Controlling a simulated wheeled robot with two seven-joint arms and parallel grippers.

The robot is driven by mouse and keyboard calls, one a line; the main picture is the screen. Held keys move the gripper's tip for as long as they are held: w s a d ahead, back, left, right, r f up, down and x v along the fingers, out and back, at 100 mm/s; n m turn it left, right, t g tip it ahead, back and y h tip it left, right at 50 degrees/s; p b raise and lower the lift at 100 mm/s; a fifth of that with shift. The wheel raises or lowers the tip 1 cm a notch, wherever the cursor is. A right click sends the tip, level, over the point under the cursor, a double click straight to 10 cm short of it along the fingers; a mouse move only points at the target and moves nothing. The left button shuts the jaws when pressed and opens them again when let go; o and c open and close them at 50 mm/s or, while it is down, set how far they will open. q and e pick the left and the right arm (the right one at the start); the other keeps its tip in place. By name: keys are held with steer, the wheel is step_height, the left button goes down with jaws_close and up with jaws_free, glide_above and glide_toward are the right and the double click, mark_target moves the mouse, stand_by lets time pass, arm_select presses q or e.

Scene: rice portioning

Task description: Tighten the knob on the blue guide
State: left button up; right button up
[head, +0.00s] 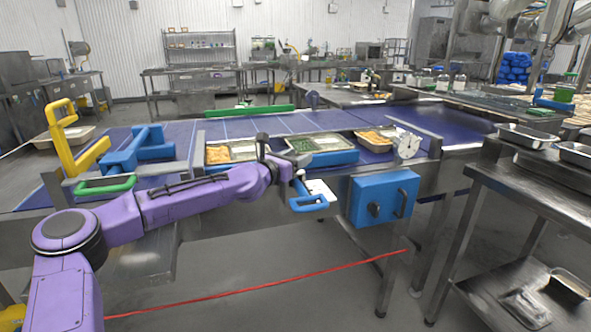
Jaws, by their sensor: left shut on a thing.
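A blue guide with a loop handle (309,203) is at the front edge of the conveyor, left of the blue control box. My purple left arm reaches across from the left. My left gripper (294,178) is at the upper end of this blue guide, shut on what seems to be its knob; the fingers and the knob are small and largely hidden, so the exact grip is unclear. A pale plate (321,189) shows just right of it. Another blue frame (139,150) stands on the belt at the left. My right gripper is not in view.
Food trays (318,145) sit on the blue conveyor behind my arm. A yellow handle (62,112) and a green handle (105,185) stand at the left. A steel table (535,190) is at right.

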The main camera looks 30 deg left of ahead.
arm_select(q)
steer(key=m+h, duration=0.1)
steer(key=h+b, duration=0.1)
steer(key=h, duration=0.1)
steer(key=shift+f+m+g, duration=0.2)
steer(key=shift+m+g, duration=0.1)
steer(key=shift+m, duration=0.1)
steer(key=shift+d+r+m+h+b, duration=0.15)
steer(key=shift+m+h+b, duration=0.2)
steer(key=shift+m+h, duration=0.2)
steer(key=shift+r+m+g+h, duration=0.15)
steer(key=shift+m+g+h, duration=0.35)
steer(key=shift+h, duration=0.35)
steer(key=m+g+h+p, duration=0.1)
steer(key=m+h+p, duration=0.1)
steer(key=h, duration=0.1)
steer(key=shift+s+d+r+g+p, duration=0.1)
steer(key=shift+d+r+g+p, duration=0.1)
steer(key=shift+g+p, duration=0.15)
steer(key=shift+s+m+g+h+p, duration=0.1)
steer(key=shift+m+g+h+p, duration=0.8)
steer(key=shift+h, duration=0.2)
steer(key=shift+s+d+f+m+g+h+p, duration=0.1)
steer(key=shift+f+m+g+h+p, duration=0.1)
steer(key=shift+m+g+h+p, duration=0.45)
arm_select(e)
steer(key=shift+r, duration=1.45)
arm_select(q)
steer(key=o, duration=1)
